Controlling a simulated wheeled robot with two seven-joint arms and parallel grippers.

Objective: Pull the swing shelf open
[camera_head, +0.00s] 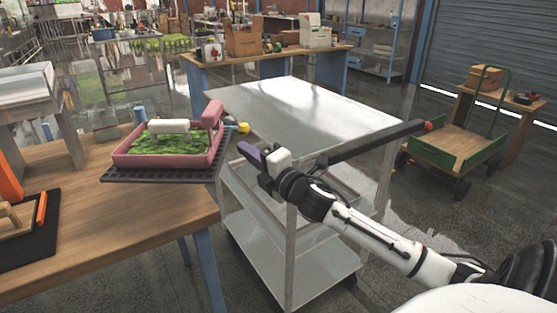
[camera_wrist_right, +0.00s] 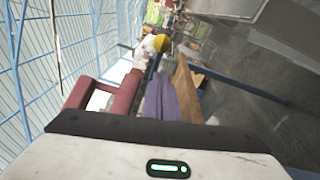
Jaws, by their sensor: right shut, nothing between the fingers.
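A dark slotted plate (camera_head: 165,175), which looks like the swing shelf, sits at the right corner of the wooden table. It bears a pink tray (camera_head: 165,161) with green filling and a white block. A yellow ball knob (camera_head: 243,128) sticks out at its right side. The knob also shows in the right wrist view (camera_wrist_right: 162,43), beyond my fingers. My right gripper (camera_head: 251,154), with purple fingers, is shut and empty, to the right of the pink tray and below the knob in the picture. It appears apart from the knob. My left gripper is not in view.
A grey metal cart (camera_head: 300,112) with several shelves stands behind and below my right arm. A dark bar with a red end (camera_head: 427,126) reaches across it. A green trolley (camera_head: 455,145) stands at the right. The wooden table (camera_head: 110,235) fills the lower left.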

